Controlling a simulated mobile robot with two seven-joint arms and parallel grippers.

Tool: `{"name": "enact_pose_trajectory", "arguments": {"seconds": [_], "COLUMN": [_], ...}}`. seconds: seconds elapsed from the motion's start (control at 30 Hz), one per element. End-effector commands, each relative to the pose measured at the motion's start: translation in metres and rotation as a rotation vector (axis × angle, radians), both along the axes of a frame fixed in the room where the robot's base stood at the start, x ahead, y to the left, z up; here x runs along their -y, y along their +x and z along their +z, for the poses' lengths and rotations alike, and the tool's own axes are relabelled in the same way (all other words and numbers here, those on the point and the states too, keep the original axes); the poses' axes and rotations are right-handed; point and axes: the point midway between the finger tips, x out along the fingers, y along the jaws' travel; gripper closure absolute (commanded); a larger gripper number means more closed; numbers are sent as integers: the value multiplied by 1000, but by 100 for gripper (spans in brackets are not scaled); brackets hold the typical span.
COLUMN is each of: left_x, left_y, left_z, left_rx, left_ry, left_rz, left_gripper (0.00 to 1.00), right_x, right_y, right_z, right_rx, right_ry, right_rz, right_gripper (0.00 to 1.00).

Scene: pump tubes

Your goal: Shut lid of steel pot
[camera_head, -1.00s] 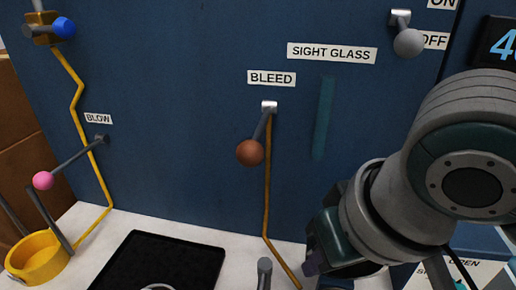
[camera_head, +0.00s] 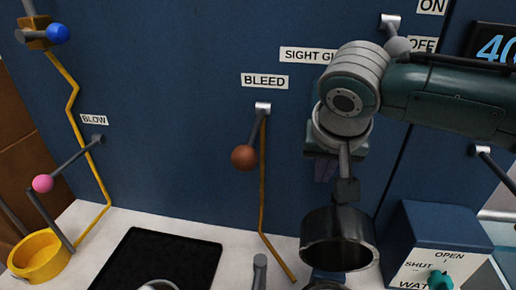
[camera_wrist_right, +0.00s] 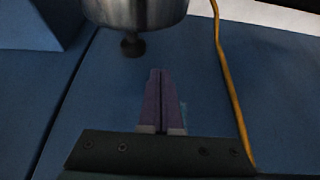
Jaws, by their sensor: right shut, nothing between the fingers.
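The steel pot's dark round lid (camera_head: 338,240) stands raised at the lower right of the head view, its hollow side facing the camera. A short stem with a dark knob (camera_head: 346,190) rises above it. A part of the pot (camera_head: 328,286) shows below, mostly cut off by the bottom edge. My right gripper (camera_head: 325,172) is up by the knob, shut and empty, with purple fingers pointing down. In the right wrist view, the shut fingers (camera_wrist_right: 161,88) are apart from a steel body (camera_wrist_right: 137,8) with a dark knob (camera_wrist_right: 132,46). My left gripper is out of view.
The blue panel (camera_head: 190,150) stands behind, with the bleed lever (camera_head: 245,157) left of the gripper. A blue box (camera_head: 437,228) with a teal knob is right of the lid. A black mat (camera_head: 160,260) and yellow cup (camera_head: 40,258) are at left.

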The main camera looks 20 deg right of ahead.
Motion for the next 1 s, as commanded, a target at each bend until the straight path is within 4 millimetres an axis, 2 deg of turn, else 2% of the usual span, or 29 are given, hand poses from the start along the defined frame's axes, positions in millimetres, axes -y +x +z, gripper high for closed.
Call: {"name": "enact_pose_trajectory", "arguments": {"seconds": [0.03,0.13,0.2,0.43,1.0], "left_x": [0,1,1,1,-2], "left_y": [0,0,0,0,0], "left_z": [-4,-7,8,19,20], "left_rx": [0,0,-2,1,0], "left_ry": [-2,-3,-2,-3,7], "left_rz": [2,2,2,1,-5], "left_gripper": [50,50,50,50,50], "right_x": [2,5,-2,-15,-12], "right_y": [3,9,-3,-23,-27], "right_z": [-10,-23,-16,-22,-23], "right_rx": [-3,-1,-3,-1,10], "right_ry": [0,0,0,1,-6], "right_rz": [-1,0,6,4,1], "right_gripper": [100,100,100,100,100]}}
